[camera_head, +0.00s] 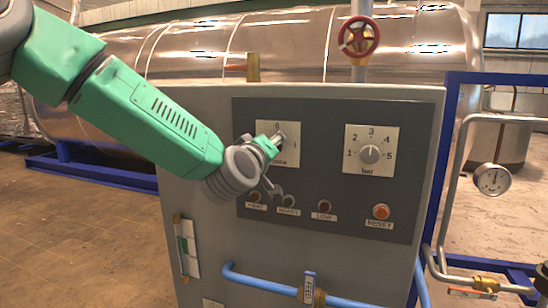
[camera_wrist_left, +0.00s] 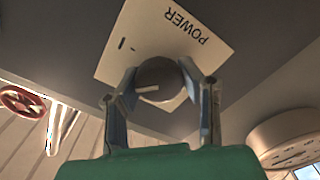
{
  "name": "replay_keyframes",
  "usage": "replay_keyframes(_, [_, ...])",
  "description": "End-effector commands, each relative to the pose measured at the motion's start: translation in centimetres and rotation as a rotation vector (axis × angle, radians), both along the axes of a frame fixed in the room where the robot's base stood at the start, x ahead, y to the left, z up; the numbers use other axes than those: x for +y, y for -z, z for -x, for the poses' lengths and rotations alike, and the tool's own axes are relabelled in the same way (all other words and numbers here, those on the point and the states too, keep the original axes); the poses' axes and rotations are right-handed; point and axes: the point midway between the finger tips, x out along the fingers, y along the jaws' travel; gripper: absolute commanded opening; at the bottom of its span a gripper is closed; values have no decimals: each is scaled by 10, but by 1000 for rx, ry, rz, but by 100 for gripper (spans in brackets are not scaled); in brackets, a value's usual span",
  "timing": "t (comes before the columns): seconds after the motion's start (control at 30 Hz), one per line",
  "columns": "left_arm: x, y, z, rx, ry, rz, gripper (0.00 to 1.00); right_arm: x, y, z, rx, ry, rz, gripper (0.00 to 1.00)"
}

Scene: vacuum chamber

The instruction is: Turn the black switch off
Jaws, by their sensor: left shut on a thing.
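The black switch is a round dark knob (camera_wrist_left: 165,72) on a white plate (camera_wrist_left: 180,38) lettered POWER in the left wrist view. A white line on the knob points left in that view. My right gripper is not in view.
A numbered dial (camera_head: 370,154) sits right of the POWER plate on the dark panel (camera_head: 330,125). Below are small lamps and an orange RESET button (camera_head: 381,211). A blue pipe (camera_head: 260,283) crosses the cabinet's lower front. A red valve wheel (camera_head: 359,36) stands above.

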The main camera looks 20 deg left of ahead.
Motion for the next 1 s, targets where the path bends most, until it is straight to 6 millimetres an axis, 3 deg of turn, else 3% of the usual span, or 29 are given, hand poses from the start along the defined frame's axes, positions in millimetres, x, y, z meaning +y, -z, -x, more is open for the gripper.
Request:
replay_keyframes(0.5, [3, 7, 0, 19, -4, 482, 4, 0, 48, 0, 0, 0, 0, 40])
replay_keyframes(1.0, [3, 8, -1, 32, -6, 755, 4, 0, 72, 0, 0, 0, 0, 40])
